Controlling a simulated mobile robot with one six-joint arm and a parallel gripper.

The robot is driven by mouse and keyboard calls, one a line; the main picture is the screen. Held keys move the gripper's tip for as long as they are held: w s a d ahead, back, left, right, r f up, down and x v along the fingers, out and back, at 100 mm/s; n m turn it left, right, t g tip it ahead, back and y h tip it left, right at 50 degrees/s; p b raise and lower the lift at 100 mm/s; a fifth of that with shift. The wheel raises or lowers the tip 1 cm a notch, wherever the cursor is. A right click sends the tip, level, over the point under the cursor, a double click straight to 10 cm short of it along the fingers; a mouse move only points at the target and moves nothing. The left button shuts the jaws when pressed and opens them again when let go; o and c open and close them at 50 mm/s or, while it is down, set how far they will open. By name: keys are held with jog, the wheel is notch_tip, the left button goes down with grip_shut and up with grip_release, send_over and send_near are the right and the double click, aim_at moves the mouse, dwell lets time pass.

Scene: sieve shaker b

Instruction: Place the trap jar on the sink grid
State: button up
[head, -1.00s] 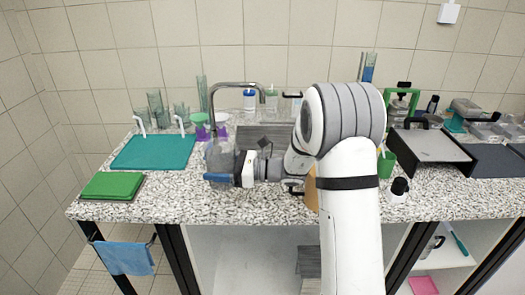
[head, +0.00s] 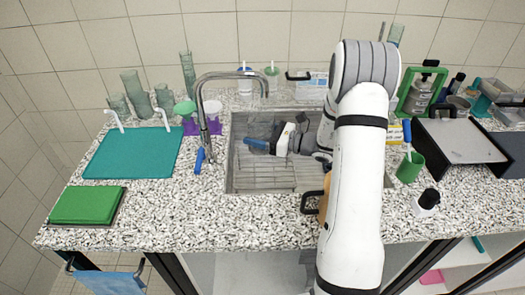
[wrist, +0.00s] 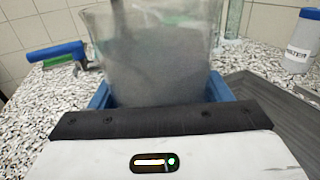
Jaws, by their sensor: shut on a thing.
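The trap jar is a clear, greyish see-through vessel (wrist: 155,55), filling the upper middle of the wrist view between two blue fingers. My gripper (wrist: 160,93) is shut on it. In the head view the jar (head: 262,124) is faint, in the back part of the sink, with a blue finger of my gripper (head: 256,144) in front of it. The sink grid (head: 265,176) is a wire rack in the front left of the sink. The jar's base is hidden, so I cannot tell whether it touches anything.
The curved faucet (head: 205,110) stands at the sink's left edge, with a blue-handled thing (head: 199,160) beside it. A teal mat (head: 132,154) and green stack (head: 87,205) lie left. A green cup (head: 410,167) stands right. My arm hides the sink's right part.

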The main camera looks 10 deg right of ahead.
jog(key=f, duration=0.3)
jog(key=shift+w+d+f, duration=0.1)
jog(key=shift+d+f, duration=0.05)
jog(key=shift+d, duration=0.15)
jog(key=shift+d+f+p, duration=0.1)
jog(key=shift+f+p, duration=0.25)
jog(key=shift+f, duration=1.6)
jog(key=shift+f, duration=0.1)
jog(key=o, duration=1.3)
jog(key=shift+r, duration=0.2)
jog(key=b+v, duration=0.2)
jog(key=v, duration=1)
jog(key=shift+s+b, duration=0.25)
jog(key=shift+b, duration=0.15)
jog(key=shift+f, duration=0.1)
